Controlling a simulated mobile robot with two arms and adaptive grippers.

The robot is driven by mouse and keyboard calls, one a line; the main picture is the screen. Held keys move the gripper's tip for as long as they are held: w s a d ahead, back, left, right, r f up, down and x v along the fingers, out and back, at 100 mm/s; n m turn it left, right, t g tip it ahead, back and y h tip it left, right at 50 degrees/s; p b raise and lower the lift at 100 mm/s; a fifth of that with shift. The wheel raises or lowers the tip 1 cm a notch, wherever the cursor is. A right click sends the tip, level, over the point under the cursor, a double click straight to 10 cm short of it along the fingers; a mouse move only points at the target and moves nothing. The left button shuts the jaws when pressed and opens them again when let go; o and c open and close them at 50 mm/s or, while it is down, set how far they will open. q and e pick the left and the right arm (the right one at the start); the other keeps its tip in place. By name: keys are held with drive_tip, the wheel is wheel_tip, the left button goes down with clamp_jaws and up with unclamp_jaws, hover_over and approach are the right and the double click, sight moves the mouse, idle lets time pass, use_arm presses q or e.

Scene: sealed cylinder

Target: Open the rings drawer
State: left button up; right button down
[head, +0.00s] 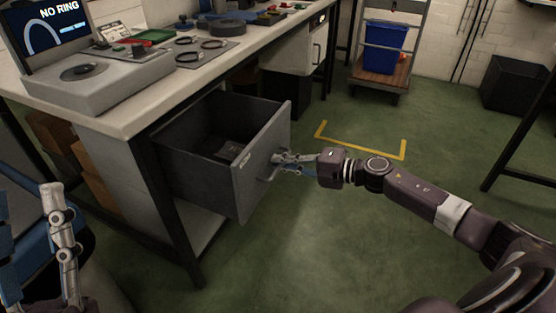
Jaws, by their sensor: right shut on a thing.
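A dark grey drawer (262,160) under the workbench stands pulled well out, and I see into it. A small dark item lies inside it, too dim to name. A small label shows on the drawer front, too small to read. My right gripper (277,168) is at the handle on the drawer front, shut on it; the fingers hide most of the handle. My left gripper (58,200) is at the lower left, clear of the drawer; I cannot tell how far its fingers are apart.
The workbench (120,125) carries a device whose screen (48,22) reads "NO RING", plus trays and rings. Green floor right of the drawer is free, with yellow corner marks.

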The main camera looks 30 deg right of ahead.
idle(0.3)
drive_tip(key=c, duration=2.3)
unclamp_jaws()
drive_tip(key=shift+c, duration=0.2)
drive_tip(key=v, duration=1.2)
drive_tip(key=shift+f, duration=0.1)
drive_tip(key=shift+s, duration=0.1)
